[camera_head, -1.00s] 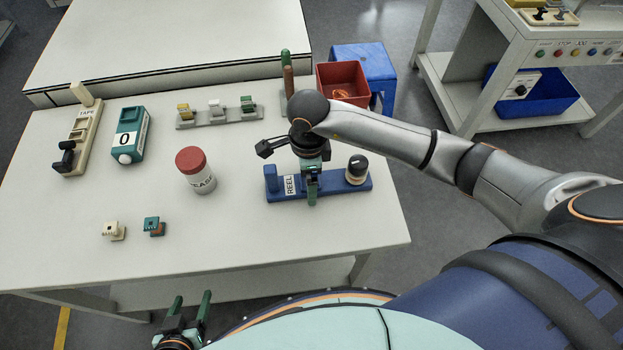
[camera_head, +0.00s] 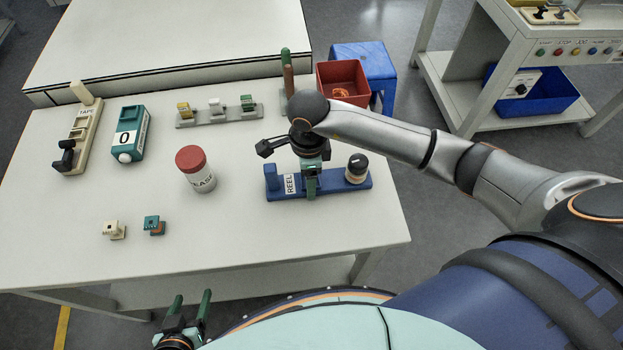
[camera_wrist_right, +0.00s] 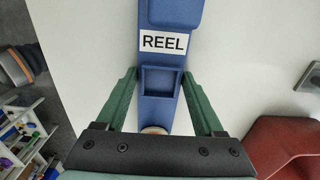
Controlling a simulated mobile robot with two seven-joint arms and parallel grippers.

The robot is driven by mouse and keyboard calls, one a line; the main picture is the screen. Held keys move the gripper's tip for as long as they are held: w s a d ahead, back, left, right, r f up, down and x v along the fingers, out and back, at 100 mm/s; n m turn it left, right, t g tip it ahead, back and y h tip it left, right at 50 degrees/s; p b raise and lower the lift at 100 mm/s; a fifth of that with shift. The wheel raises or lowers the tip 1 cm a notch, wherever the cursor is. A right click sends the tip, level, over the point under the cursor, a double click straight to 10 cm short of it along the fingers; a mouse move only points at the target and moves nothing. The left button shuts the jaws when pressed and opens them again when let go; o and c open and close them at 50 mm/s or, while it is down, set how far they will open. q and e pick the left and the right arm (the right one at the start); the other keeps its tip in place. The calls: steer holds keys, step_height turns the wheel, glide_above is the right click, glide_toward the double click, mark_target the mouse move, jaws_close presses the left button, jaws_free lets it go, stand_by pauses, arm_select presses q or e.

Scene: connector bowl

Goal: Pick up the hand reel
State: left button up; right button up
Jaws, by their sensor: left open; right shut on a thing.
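The hand reel (camera_head: 333,186) is a long blue body labelled REEL, lying on the white table near its right front. It has a raised blue block at its left end and a black-topped, cream-sided knob at its right end. My right gripper (camera_head: 311,180) reaches down over its middle and is shut on it. In the right wrist view the green fingers (camera_wrist_right: 160,76) close on both sides of the blue reel body (camera_wrist_right: 158,108), below the label. The reel still appears to rest on the table. My left gripper (camera_head: 190,300) is open and empty, in front of the table's edge.
A red-lidded jar (camera_head: 195,168) stands left of the reel. Two small connector pieces (camera_head: 133,228) lie at the front left. A grey rack (camera_head: 216,117) and a red bin (camera_head: 343,82) are behind. The table front between jar and reel is clear.

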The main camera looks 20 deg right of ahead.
jaws_close()
